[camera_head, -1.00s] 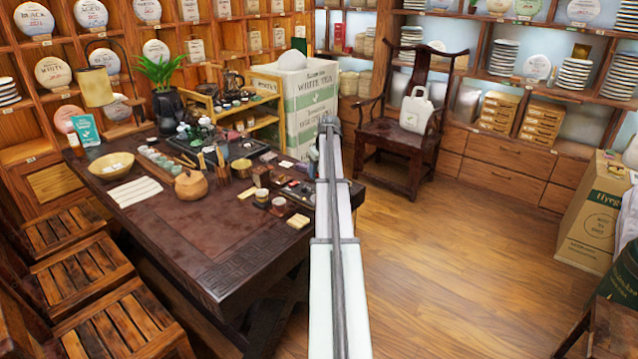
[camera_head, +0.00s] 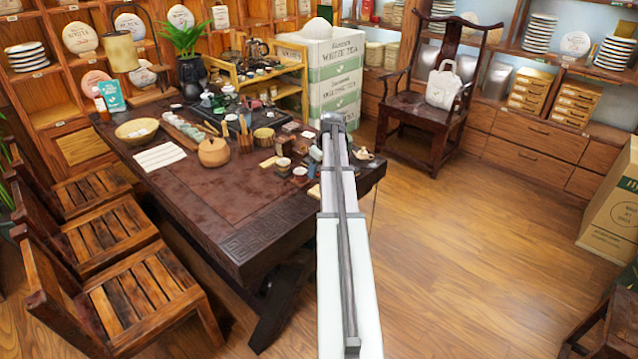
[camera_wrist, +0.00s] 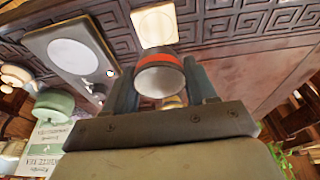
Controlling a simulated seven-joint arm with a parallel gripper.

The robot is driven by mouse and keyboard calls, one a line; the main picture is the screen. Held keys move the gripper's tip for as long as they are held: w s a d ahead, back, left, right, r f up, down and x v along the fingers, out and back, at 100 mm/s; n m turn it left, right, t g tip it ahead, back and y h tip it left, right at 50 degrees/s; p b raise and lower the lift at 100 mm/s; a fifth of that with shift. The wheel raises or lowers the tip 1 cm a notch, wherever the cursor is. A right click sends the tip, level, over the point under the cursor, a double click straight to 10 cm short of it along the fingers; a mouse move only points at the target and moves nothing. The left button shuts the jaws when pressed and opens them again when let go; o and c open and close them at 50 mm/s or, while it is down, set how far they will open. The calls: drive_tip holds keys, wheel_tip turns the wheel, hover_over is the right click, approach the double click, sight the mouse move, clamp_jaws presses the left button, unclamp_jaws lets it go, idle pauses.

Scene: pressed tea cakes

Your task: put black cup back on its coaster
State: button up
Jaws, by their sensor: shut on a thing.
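My gripper (camera_wrist: 162,82) is at the middle of the wrist view, its two fingers shut on the sides of a cup, which I take for the black cup (camera_wrist: 161,79). The cup shows a round grey face and an orange-red band; the fingers hide its sides. A pale cream square coaster (camera_wrist: 153,26) lies on the dark carved table just beyond the cup in that view. I cannot tell the gap between cup and coaster. In the head view my arm hides the gripper and the cup. A pale square, likely the coaster (camera_head: 314,191), shows by the arm.
The dark tea table (camera_head: 215,195) holds a round clay pot (camera_head: 213,152), small cups (camera_head: 283,163) and a wooden bowl (camera_head: 137,131). In the wrist view a grey device with a round white plate (camera_wrist: 72,56) lies beside the coaster. Open floor lies right of the table.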

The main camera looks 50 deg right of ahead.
drive_tip(key=shift+f, duration=2.85)
drive_tip(key=shift+f, duration=0.1)
drive_tip(key=o, duration=1.1)
drive_tip(key=v, duration=1.2)
